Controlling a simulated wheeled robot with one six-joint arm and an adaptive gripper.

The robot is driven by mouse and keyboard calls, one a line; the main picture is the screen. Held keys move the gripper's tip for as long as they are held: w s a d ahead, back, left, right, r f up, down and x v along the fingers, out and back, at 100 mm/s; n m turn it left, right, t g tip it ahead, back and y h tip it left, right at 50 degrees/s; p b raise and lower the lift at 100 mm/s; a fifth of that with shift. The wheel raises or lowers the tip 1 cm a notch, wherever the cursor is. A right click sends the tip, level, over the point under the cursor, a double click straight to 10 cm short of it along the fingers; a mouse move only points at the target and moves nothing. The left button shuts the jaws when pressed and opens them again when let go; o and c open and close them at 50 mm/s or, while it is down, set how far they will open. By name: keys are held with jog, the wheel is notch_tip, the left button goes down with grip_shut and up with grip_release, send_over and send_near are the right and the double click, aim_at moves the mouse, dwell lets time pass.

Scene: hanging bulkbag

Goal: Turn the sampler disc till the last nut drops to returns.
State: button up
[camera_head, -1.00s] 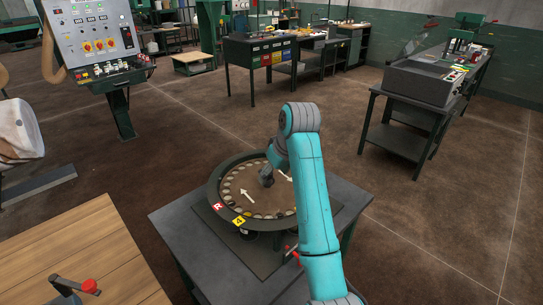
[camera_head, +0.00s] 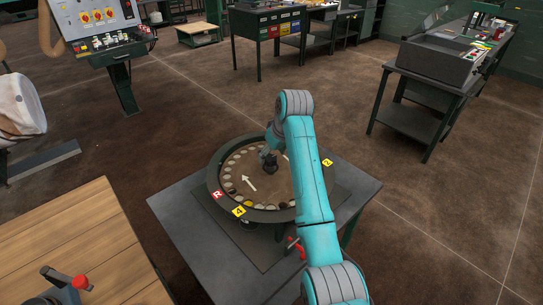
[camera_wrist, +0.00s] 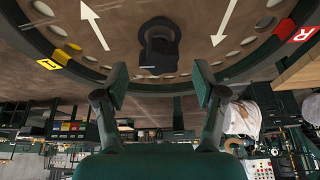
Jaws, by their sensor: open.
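The sampler disc (camera_head: 238,170) is a brown round plate with white arrows and a ring of pale round pockets near its edge, inside a dark raised rim. It also fills the top of the wrist view (camera_wrist: 130,30). A black knob (camera_wrist: 160,45) stands on the disc. My gripper (camera_wrist: 160,80) is open and empty, its fingers spread either side of the knob's line but apart from it. The returns mark is a red R tag (camera_head: 217,195) on the rim. No nut can be told clearly.
Yellow tags 4 (camera_head: 239,211) and 2 (camera_head: 327,162) sit on the rim. A red-handled lever (camera_head: 296,246) is at the table's near side. A wooden bench (camera_head: 75,245) stands left. The grey table (camera_head: 185,225) has bare corners.

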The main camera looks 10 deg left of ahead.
jog(key=shift+x, duration=0.9)
grip_shut()
jog(key=shift+s+a, duration=0.1)
jog(key=shift+a, duration=0.05)
